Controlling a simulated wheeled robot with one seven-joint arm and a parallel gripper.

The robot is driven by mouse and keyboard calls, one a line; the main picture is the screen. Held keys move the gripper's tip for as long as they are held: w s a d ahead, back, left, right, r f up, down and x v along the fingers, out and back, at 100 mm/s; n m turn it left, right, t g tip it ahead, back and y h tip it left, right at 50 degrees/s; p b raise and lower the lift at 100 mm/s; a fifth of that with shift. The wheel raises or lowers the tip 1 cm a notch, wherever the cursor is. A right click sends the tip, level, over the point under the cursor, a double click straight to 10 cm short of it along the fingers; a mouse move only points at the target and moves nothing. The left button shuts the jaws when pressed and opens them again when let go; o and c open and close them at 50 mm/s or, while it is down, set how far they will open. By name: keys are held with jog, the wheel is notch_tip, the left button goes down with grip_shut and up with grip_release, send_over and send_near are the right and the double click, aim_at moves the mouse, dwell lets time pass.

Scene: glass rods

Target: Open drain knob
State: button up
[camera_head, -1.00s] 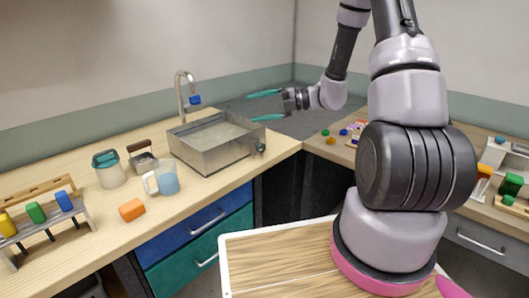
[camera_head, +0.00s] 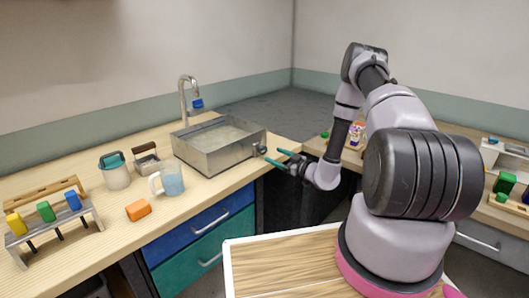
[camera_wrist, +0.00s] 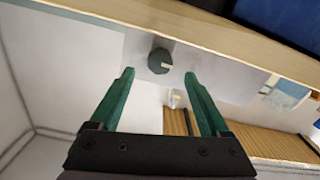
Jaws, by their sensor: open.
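The drain knob (camera_head: 261,149) is a small dark knob on the right-hand face of the metal sink (camera_head: 205,158). In the wrist view the knob (camera_wrist: 159,61) is dark, faceted, with a pale bar on it, set on the grey sink wall (camera_wrist: 225,68). My gripper (camera_head: 275,156) is at the knob's right in the head view, its teal fingers pointing at it. In the wrist view my gripper (camera_wrist: 159,73) is open and empty, with the knob centred just beyond the fingertips. I cannot tell whether either finger touches it.
A faucet (camera_head: 184,95) stands behind the sink. A mug with blue liquid (camera_head: 172,182), a teal-lidded jar (camera_head: 115,172) and an orange block (camera_head: 138,210) stand to the left. The wooden counter edge (camera_wrist: 190,35) runs close by the knob.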

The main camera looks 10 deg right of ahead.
aim_at(265, 150)
jog(key=x, duration=0.6)
jog(key=shift+w+a, duration=0.25)
jog(key=shift+w, duration=0.05)
grip_shut()
